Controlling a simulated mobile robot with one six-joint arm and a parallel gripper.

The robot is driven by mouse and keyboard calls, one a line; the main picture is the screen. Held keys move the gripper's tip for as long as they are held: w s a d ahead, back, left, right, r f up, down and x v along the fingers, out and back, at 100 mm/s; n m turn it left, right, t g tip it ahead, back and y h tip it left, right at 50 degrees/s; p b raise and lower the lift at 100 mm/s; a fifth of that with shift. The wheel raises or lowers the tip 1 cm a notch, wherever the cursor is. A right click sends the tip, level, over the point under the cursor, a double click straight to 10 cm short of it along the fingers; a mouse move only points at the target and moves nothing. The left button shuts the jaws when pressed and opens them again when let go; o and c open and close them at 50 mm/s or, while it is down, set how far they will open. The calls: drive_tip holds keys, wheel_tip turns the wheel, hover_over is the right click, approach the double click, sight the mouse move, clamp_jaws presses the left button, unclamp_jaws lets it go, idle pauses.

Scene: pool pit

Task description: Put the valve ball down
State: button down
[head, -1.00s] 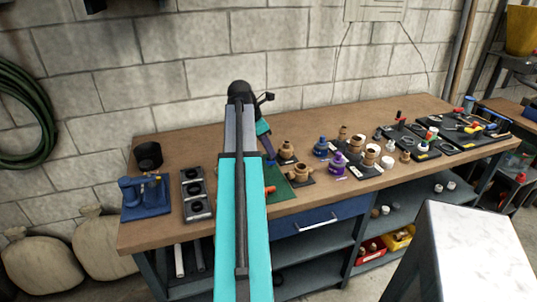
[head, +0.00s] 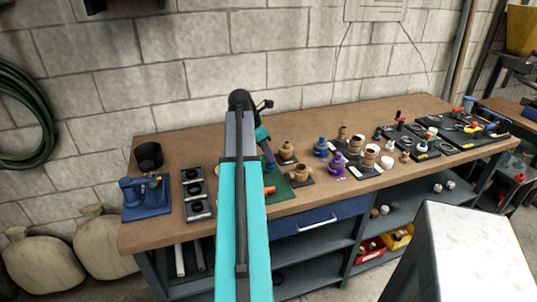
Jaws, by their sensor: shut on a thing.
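My gripper (head: 269,161) is small and dark at the lower end of my forearm, low over the workbench near the back of a green mat (head: 282,187). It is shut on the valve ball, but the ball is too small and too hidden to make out. My own arm covers the left part of the mat. An orange piece (head: 269,190) shows on the mat beside my arm. I cannot tell whether the held ball touches the mat.
A brass valve body (head: 300,172) stands on a dark plate right of the mat. Blue and purple fittings (head: 338,163) stand further right.

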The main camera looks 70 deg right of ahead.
drive_tip(key=shift+f, duration=0.3)
drive_tip(key=c, duration=1.8)
unclamp_jaws()
drive_tip(key=shift+f, duration=0.15)
drive_tip(key=shift+r, duration=0.2)
drive_tip(key=b+v, duration=0.1)
drive_tip(key=v, duration=1.1)
drive_tip(key=shift+s, duration=0.1)
